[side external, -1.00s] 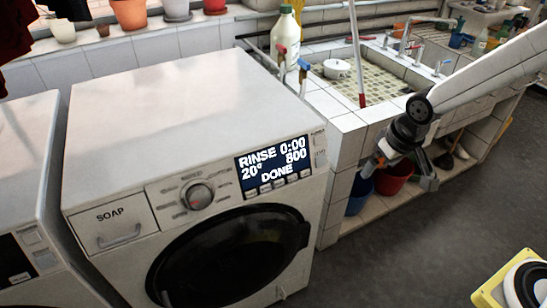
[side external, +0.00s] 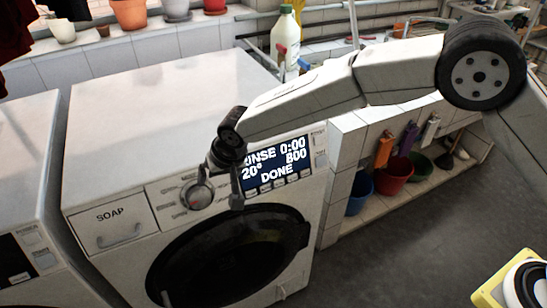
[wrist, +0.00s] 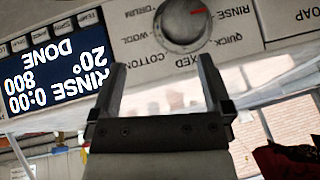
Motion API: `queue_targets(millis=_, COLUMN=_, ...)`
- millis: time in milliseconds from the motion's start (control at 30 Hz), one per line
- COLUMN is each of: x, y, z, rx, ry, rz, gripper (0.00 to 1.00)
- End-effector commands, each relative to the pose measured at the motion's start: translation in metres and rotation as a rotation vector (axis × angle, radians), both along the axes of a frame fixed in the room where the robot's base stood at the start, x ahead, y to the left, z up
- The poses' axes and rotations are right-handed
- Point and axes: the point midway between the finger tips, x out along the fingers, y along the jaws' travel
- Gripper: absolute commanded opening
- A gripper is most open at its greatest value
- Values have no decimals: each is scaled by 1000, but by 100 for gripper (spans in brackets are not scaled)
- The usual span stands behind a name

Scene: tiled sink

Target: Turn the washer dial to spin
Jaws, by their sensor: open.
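The washer (side external: 150,95) is white, with a round silver dial (side external: 195,195) on its front panel, between the soap drawer (side external: 112,222) and the display (side external: 278,168). The display reads RINSE, 20°, 800, 0:00 and DONE, partly covered by my arm in the side view. In the upside-down wrist view the dial (wrist: 183,25) has a red mark towards the RINSE label (wrist: 230,14). My gripper (side external: 224,184) is at the panel beside the dial. In the wrist view my gripper (wrist: 163,72) is open and empty, its fingertips just short of the dial, apparently not touching it.
The round door (side external: 230,260) is below the panel. A second white machine (side external: 25,180) stands close on the left. A bottle (side external: 287,35) stands behind the washer. Buckets (side external: 393,172) sit under the tiled sink at right. The dark floor in front is mostly free.

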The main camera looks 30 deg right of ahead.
Motion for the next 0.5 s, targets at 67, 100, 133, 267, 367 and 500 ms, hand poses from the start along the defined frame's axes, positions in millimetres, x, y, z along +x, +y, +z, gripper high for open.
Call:
queue_targets(millis=67, x=0, y=17, z=-4, rx=10, ry=-3, rz=2, gripper=100)
queue_targets(millis=100, x=-1, y=22, z=-6, rx=13, ry=-4, rz=1, gripper=100)
queue_targets(millis=133, x=0, y=26, z=-6, rx=16, ry=-6, rz=1, gripper=100)
queue_targets(millis=267, x=-1, y=32, z=-8, rx=20, ry=-7, rz=-1, gripper=100)
queue_targets(millis=367, x=0, y=33, z=-7, rx=22, ry=-8, rz=-1, gripper=100)
queue_targets(millis=500, x=0, y=33, z=-9, rx=22, ry=-8, rz=-1, gripper=100)
